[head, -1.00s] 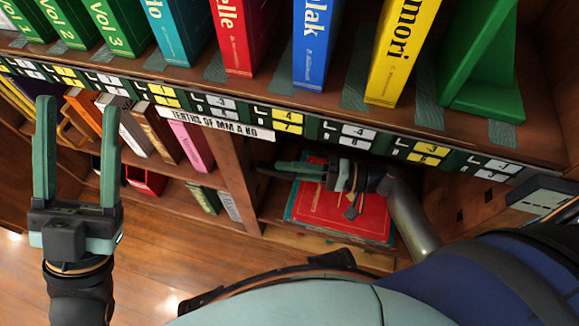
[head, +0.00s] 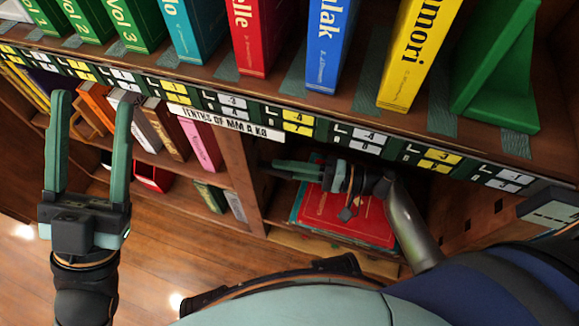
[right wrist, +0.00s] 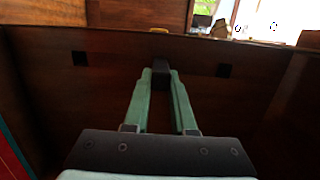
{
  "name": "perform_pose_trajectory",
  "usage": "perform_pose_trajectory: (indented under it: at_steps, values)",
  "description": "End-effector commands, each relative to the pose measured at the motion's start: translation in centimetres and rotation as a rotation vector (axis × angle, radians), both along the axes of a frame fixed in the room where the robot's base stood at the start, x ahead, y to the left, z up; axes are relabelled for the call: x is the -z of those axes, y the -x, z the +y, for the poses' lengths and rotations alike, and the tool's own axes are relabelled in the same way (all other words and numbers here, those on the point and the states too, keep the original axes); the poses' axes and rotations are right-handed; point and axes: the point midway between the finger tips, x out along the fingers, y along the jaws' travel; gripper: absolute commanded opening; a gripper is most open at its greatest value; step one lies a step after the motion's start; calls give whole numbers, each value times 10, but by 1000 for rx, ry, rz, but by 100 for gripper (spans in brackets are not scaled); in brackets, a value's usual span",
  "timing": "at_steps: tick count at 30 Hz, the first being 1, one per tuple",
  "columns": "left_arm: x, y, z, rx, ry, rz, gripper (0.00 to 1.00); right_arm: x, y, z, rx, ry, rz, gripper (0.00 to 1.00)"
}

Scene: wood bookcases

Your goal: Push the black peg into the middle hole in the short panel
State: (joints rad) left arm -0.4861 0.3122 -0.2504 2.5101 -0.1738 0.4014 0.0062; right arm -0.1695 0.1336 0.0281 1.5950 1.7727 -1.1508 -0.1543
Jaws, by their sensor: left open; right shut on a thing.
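My right gripper (head: 280,170) reaches into the lower bay of the bookcase, its fingers pointing left toward an upright wood divider. In the right wrist view its fingertips (right wrist: 161,78) are closed on a small black peg (right wrist: 160,60). The peg lies against or just in front of a dark wood panel (right wrist: 110,90), between two square dark holes, one at left (right wrist: 79,58) and one at right (right wrist: 224,71). The peg and fingertips cover the middle hole, and I cannot tell whether the peg is inside it. My left gripper (head: 90,150) is open and empty, raised at the left.
A shelf edge with label strips (head: 300,125) runs above my right arm, with upright books and a green bookend (head: 490,70) on it. Books (head: 150,130) stand in the left bay. Wood floor (head: 130,250) is clear.

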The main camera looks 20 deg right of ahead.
Motion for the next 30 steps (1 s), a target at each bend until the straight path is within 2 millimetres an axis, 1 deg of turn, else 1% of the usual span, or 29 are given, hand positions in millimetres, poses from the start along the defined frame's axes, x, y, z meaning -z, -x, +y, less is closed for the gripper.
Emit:
perform_pose_trajectory:
  at_steps: [29,30]
  values:
    - [4,0,0,0,0,0,60,0,-14,21,-1,0,-1,0]
    - [4,0,0,0,0,0,60,0,-14,21,-1,0,-1,26]
